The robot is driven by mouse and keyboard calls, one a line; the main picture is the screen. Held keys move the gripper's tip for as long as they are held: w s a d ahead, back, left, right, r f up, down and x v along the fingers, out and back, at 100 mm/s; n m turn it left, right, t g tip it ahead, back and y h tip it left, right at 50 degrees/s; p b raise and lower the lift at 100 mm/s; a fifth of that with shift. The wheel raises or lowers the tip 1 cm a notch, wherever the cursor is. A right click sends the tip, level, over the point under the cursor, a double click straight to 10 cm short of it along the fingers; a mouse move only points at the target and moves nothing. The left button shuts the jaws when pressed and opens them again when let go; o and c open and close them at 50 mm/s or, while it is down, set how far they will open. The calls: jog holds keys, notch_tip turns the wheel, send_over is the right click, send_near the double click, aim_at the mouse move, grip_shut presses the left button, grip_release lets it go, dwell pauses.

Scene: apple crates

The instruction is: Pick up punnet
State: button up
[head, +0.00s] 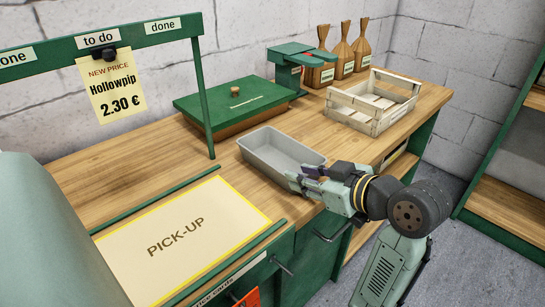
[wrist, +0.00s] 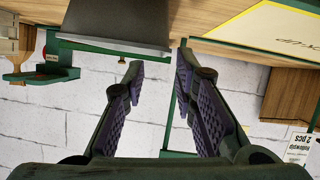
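The punnet is a grey, empty, rectangular tray (head: 262,160) standing on the wooden counter in the head view, between the pick-up mat and the slatted crate. My gripper (head: 297,180) is at the punnet's near right end, close to its rim; whether it touches cannot be told. In the wrist view the picture is upside down, and a dark grey surface, likely the punnet's side (wrist: 115,22), shows at the top. My gripper (wrist: 160,65) is open there, with its two purple-padded fingers apart and nothing visible between them.
A yellow-edged pick-up mat (head: 215,205) lies at the front left, clear. A slatted crate (head: 352,112) is at the right. A green sign frame (head: 203,100) rises at the left.

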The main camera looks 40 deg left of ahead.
aim_at(273, 172)
jog(key=x, duration=0.4)
jog(key=shift+a+f+p, duration=0.15)
jog(key=shift+a+p, duration=0.15)
jog(key=x, duration=0.1)
jog(key=p+x, duration=0.1)
jog(key=x, duration=0.3)
jog(key=shift+s+p, duration=0.3)
jog(key=shift+p, duration=0.05)
jog(key=shift+w+a+f, duration=0.1)
jog(key=shift+a+f, duration=0.1)
jog(key=shift+a, duration=0.15)
grip_shut()
